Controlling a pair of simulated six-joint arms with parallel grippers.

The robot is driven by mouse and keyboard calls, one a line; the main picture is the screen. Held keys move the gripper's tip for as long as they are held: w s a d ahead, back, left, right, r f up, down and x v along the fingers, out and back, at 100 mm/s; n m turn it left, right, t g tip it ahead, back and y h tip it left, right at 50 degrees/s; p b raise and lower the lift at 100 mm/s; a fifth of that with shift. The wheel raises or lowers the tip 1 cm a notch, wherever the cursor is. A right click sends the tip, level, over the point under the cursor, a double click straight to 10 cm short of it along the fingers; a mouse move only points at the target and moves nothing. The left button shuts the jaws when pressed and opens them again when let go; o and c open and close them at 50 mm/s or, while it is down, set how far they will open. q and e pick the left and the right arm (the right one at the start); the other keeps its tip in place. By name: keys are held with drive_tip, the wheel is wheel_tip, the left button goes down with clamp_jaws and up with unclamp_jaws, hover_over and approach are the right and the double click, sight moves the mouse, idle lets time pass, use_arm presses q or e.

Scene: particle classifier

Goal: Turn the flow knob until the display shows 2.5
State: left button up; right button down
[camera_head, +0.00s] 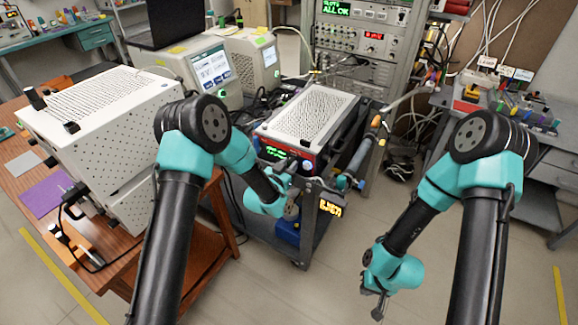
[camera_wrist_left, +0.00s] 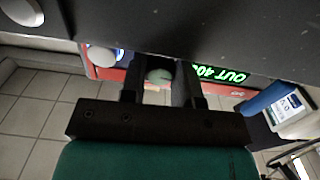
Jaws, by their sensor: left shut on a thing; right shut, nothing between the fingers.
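My left gripper (camera_head: 300,172) is at the red front of a white-topped unit (camera_head: 308,112) on a cart. In the left wrist view its two fingers (camera_wrist_left: 162,85) are closed on a round grey-green knob (camera_wrist_left: 160,76). A green display (camera_wrist_left: 222,74) beside the knob shows upside down and seems to begin "OUT 40"; its last characters are unclear. It also shows in the head view (camera_head: 275,153), too small to read. My right gripper (camera_head: 378,306) is shut and empty, low over the floor.
A large white perforated box (camera_head: 105,115) stands on the wooden table at left. A blue-grey cylinder (camera_head: 357,162) is right of the unit. An instrument rack (camera_head: 355,45) stands behind. The floor around my right gripper is clear.

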use_arm(q)
drive_tip(key=shift+m, duration=0.3)
drive_tip(key=o, duration=0.9)
drive_tip(key=shift+o, duration=0.2)
drive_tip(key=v, duration=1.7)
drive_tip(key=shift+a, duration=0.15)
drive_tip(key=shift+s+f, duration=0.1)
drive_tip(key=shift+s, duration=0.05)
